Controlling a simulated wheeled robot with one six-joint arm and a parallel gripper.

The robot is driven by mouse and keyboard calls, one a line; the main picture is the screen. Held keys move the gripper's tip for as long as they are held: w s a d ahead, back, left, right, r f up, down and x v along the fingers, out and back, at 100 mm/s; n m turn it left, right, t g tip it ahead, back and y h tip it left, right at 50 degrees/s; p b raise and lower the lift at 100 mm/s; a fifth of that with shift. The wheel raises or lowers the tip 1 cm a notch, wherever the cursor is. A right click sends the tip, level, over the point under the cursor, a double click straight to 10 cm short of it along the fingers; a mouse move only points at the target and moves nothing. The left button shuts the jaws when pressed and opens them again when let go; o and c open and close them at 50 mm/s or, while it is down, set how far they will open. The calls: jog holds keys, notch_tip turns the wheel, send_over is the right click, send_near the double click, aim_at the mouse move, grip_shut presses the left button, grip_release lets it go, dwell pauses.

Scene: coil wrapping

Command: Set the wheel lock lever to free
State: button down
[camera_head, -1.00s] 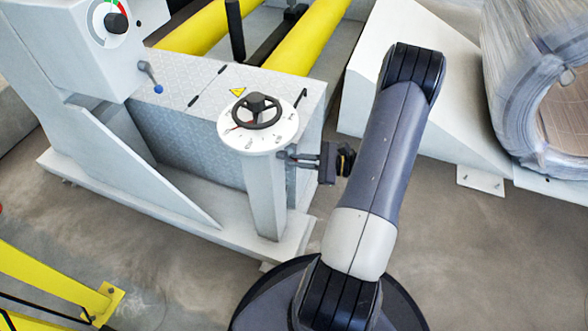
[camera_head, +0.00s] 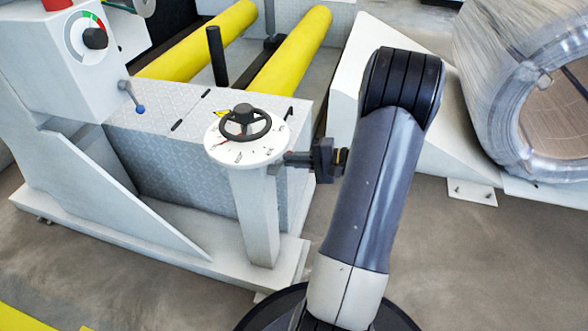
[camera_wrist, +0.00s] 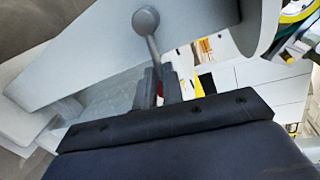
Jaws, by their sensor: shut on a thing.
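A short lever with a grey ball end (camera_wrist: 146,20) shows in the wrist view, its thin rod running down between my fingers. My gripper (camera_wrist: 160,88) is shut on this rod, below the ball. In the head view my gripper (camera_head: 300,158) reaches left to the right side of the white post (camera_head: 256,215), just under its round dial plate (camera_head: 222,150). The gripped lever is too small and covered to make out there. A black handwheel (camera_head: 245,123) sits on top of the plate. The plate's labels are too small to read.
A second lever with a blue ball (camera_head: 140,109) sticks out of the control box (camera_head: 60,75) at left. Yellow rollers (camera_head: 295,50) lie behind. A wrapped coil (camera_head: 490,90) and sloped white block (camera_head: 345,100) stand right. Bare floor lies in front of the machine's base.

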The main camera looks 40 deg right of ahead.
jog(key=shift+w+d+r+n+h+b, duration=0.1)
jog(key=shift+d+r+n+h+b, duration=0.15)
jog(key=shift+r+n+b, duration=0.35)
jog(key=c, duration=1.5)
grip_release()
jog(key=shift+f, duration=0.1)
jog(key=shift+a, duration=0.1)
jog(key=p+v, duration=0.3)
jog(key=v, duration=0.7)
jog(key=shift+s+d, duration=0.2)
jog(key=shift+s, duration=0.15)
jog(key=b+x, duration=0.2)
jog(key=x, duration=0.9)
jog(key=shift+b, duration=0.4)
